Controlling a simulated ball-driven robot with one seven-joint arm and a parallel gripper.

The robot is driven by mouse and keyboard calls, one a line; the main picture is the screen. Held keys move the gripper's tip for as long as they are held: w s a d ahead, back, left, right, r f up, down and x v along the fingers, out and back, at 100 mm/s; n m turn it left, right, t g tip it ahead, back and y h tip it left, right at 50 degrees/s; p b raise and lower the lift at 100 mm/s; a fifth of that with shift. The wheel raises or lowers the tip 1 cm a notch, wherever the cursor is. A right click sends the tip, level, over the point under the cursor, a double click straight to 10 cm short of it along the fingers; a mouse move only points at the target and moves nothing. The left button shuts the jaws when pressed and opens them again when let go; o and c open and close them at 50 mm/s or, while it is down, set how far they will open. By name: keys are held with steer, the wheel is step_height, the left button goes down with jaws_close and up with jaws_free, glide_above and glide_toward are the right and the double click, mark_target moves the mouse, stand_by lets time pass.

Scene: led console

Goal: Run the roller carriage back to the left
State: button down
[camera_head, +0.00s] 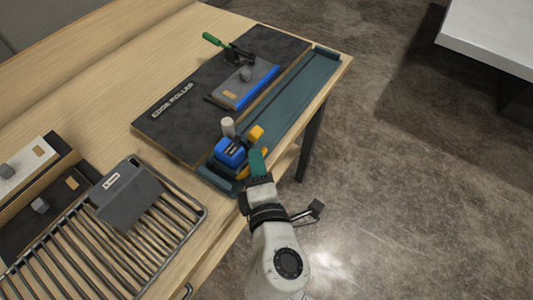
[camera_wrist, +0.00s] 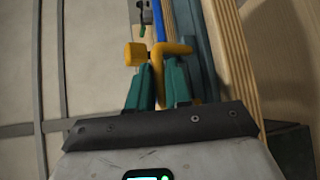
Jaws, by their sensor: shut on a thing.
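The blue roller carriage (camera_head: 230,152) sits on the teal track (camera_head: 292,100), near the track's lower-left end. It has a yellow handle (camera_head: 256,133), and a pale round knob stands beside it. My gripper (camera_head: 257,160) has teal fingers and reaches the handle from the table's front edge. In the wrist view my gripper (camera_wrist: 162,85) is shut on the yellow handle (camera_wrist: 168,49), whose crossbar shows at and beyond the fingertips. The carriage body is mostly hidden in the wrist view.
The dark board marked "EDGE ROLLER" (camera_head: 172,100) bears a green-handled clamp (camera_head: 228,48) and a blue-edged plate (camera_head: 258,88). A wire rack (camera_head: 140,240) with a grey plate (camera_head: 128,193) lies to the left. The track toward the upper right is clear.

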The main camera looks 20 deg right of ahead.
steer(key=shift+s+a+f, duration=0.1)
steer(key=shift+s+a, duration=0.5)
steer(key=shift+a, duration=0.25)
steer(key=c, duration=1.1)
jaws_free()
steer(key=shift+a, duration=0.1)
steer(key=b+v, duration=0.2)
steer(key=v, duration=0.9)
steer(key=shift+w, duration=0.1)
